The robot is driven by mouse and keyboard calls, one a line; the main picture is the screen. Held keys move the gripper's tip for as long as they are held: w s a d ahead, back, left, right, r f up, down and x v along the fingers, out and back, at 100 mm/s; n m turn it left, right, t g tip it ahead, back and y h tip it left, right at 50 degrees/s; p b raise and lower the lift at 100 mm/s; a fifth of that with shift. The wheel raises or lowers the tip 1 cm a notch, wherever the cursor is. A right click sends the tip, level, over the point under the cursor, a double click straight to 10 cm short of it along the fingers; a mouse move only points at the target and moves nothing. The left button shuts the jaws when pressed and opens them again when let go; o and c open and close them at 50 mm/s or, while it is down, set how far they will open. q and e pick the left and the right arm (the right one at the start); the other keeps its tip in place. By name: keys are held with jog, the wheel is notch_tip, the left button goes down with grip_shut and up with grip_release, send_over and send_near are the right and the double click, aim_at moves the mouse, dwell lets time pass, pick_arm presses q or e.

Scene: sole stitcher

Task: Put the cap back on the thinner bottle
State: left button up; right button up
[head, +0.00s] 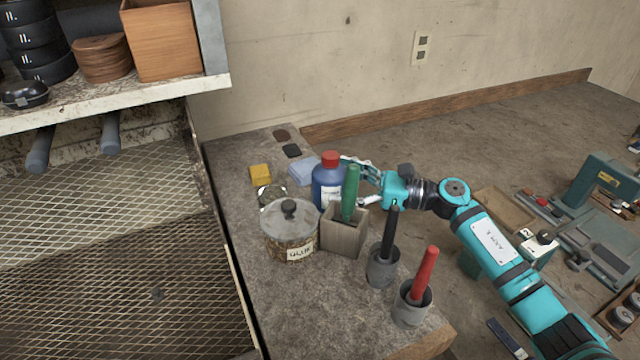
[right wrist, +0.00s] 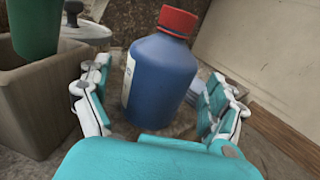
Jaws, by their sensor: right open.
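A blue bottle (head: 325,188) with a pale label stands upright on the stone-topped bench, behind a tan square holder. A red cap (head: 330,158) sits on top of its neck. In the right wrist view the bottle (right wrist: 160,78) is straight ahead, with the red cap (right wrist: 178,22) on it. My right gripper (head: 356,181) is open, at the bottle's right side in the head view. Its fingers (right wrist: 160,92) are on either side of the bottle in the wrist view, with visible gaps. My left gripper is out of view.
The tan holder (head: 342,240) with a green-handled tool (head: 350,190) and a lidded glue pot (head: 290,235) crowd the bottle's front. Cups with black and red-handled tools (head: 425,275) stand nearer. A yellow block (head: 260,174) and a pale blue block (head: 303,170) lie behind left.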

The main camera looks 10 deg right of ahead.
jog(key=b+v, duration=0.1)
jog(key=v, duration=0.4)
jog(key=shift+s+d, duration=0.15)
jog(key=shift+d, duration=0.25)
jog(key=shift+r, duration=0.15)
